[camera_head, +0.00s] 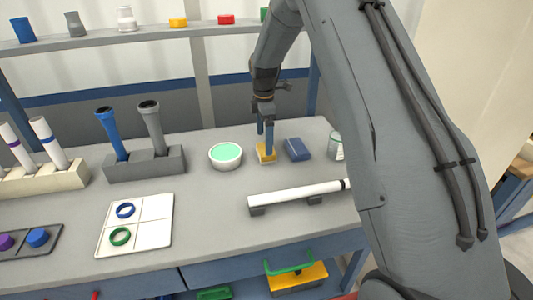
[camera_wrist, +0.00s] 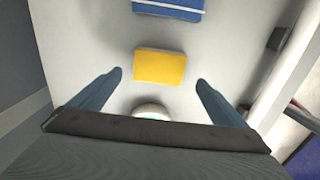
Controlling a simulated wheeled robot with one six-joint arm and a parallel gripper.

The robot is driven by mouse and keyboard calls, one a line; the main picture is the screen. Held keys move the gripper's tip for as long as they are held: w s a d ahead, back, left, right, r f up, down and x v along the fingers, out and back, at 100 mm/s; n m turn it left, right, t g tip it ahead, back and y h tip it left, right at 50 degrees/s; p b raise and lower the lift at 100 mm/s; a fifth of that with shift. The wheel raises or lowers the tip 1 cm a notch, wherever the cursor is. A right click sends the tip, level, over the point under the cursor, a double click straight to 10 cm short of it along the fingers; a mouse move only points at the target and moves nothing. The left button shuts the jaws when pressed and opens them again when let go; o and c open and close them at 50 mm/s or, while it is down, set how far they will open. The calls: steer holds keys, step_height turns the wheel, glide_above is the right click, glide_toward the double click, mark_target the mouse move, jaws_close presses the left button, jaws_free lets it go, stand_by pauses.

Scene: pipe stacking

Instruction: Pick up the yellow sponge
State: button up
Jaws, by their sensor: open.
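The yellow sponge (camera_head: 266,153) lies flat on the grey workbench, between a white bowl and a blue block. In the wrist view the yellow sponge (camera_wrist: 160,66) is a plain rectangle, a little beyond the fingertips and between their lines. My gripper (camera_head: 265,135) points down at the sponge in the head view, and its fingers partly cover it. In the wrist view my gripper (camera_wrist: 160,78) has its two blue fingers wide apart with nothing between them. I cannot tell the exact height of the fingertips above the bench.
The white bowl (camera_head: 225,156) with green contents stands left of the sponge; the blue block (camera_head: 297,149) lies right. A white pipe (camera_head: 297,193) rests on supports in front. A can (camera_head: 336,146) stands farther right. A grey holder (camera_head: 145,164) with two pipes stands left.

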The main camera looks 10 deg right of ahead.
steer(key=shift+w+d+f+p, duration=0.15)
steer(key=shift+f+p, duration=0.45)
steer(key=shift+f, duration=0.9)
steer(key=shift+d+f+p, duration=0.2)
steer(key=shift+f+p, duration=0.35)
steer(key=shift+f, duration=0.9)
steer(key=shift+c, duration=0.3)
steer(key=c, duration=1.1)
